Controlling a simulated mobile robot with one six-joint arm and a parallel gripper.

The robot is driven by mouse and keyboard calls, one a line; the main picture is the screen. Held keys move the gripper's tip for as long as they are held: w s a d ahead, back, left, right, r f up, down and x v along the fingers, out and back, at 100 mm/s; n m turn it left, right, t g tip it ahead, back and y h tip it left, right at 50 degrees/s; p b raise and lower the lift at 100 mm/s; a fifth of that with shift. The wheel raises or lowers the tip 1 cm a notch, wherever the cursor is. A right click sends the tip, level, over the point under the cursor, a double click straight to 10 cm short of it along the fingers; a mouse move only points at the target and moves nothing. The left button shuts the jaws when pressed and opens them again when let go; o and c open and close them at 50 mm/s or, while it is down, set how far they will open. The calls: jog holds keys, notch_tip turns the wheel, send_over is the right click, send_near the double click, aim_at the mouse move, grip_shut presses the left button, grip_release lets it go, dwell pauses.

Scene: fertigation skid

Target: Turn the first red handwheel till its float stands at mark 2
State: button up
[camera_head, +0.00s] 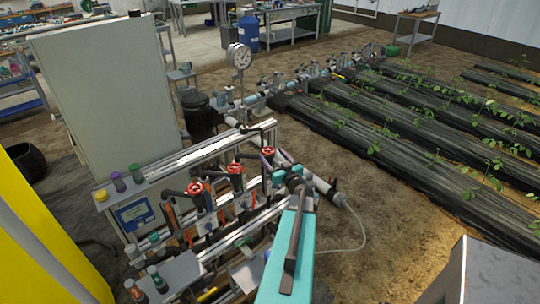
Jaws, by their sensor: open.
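Three red handwheels stand in a row on the skid's pipework: a near left one (195,188), a middle one (236,168) and a far right one (267,151). No readable label shows which is the first. Narrow upright tubes with small orange-red parts (188,237) stand below the wheels. Float heights and scale marks are too small to read. My teal arm reaches up from the bottom centre.
A large pale cabinet (105,95) stands behind the skid on the left. A round dial gauge (239,57) rises behind the wheels. A pale hose (352,240) curls on the soil at right. Covered plant beds (420,150) lie beyond. Bottles stand at the skid's near left.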

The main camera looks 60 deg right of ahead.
jog(key=shift+b+v, duration=0.7)
jog(key=shift+v, duration=1.85)
